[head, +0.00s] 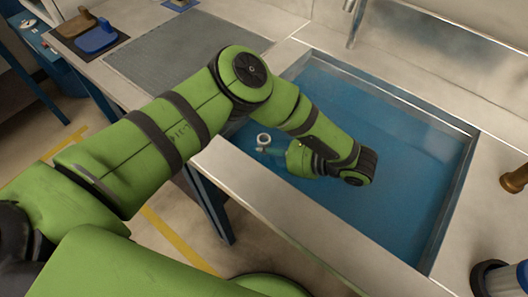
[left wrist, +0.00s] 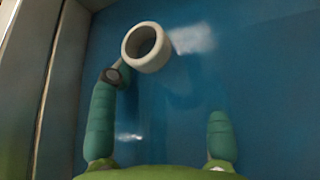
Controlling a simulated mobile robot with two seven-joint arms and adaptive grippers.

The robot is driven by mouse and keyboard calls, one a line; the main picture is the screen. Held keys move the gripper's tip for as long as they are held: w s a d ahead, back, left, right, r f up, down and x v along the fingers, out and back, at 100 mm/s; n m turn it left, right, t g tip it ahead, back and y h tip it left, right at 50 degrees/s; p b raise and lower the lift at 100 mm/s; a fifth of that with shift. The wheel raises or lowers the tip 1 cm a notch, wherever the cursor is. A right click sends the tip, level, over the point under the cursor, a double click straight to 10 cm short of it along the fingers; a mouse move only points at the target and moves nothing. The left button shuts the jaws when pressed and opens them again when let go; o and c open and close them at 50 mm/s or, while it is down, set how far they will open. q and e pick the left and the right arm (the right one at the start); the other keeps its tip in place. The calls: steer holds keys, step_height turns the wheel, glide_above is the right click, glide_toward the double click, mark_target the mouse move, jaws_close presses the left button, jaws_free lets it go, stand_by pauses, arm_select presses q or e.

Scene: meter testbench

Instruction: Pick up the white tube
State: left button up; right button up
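The white tube (head: 263,138) shows in the head view as a small pale ring over the blue basin, near its left side. In the left wrist view the tube (left wrist: 147,62) shows its round open end, beyond the fingers and towards the upper left. My left gripper (head: 269,152) reaches into the basin area close to the tube. In the left wrist view the left gripper (left wrist: 167,100) has its two teal fingers wide apart with nothing between them. The left finger's tip appears close to the tube; I cannot tell whether they touch. My right gripper is out of view.
The blue basin (head: 400,160) has a raised metal rim (head: 290,225) in front. A grey mat (head: 185,62) and a blue object (head: 97,38) lie on the bench at the upper left. A bronze fitting (head: 515,181) and a blue cylindrical object (head: 505,280) stand at the right.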

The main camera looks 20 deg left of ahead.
arm_select(q)
steer(key=c, duration=0.4)
steer(key=shift+r, duration=0.1)
